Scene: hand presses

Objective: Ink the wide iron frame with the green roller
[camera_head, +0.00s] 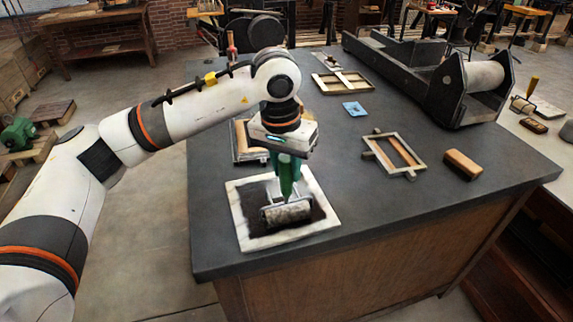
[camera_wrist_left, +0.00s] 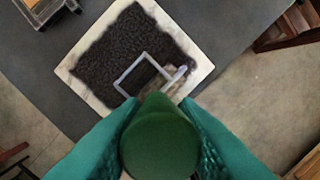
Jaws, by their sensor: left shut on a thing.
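My left gripper (camera_head: 287,160) is shut on the upright green handle of the green roller (camera_head: 287,213). The roller's cylinder is low over the black ink patch of the pale square ink slab (camera_head: 252,241); it seems to rest on the ink. In the left wrist view the green handle (camera_wrist_left: 160,140) stands between the teal fingers, with the roller's metal yoke over the slab (camera_wrist_left: 200,65). A metal frame (camera_head: 416,166) with a wooden strip inside lies right of the gripper. Another frame (camera_head: 364,84) lies farther back. I cannot tell which is the wide iron one. My right gripper is not in view.
A wooden block (camera_head: 463,164) lies near the right edge of the dark table (camera_head: 365,214). A blue card (camera_head: 354,109) lies mid-table. A large press with a roller (camera_head: 482,78) fills the back right. A partly hidden tray (camera_head: 240,143) sits behind the slab. The table's front is clear.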

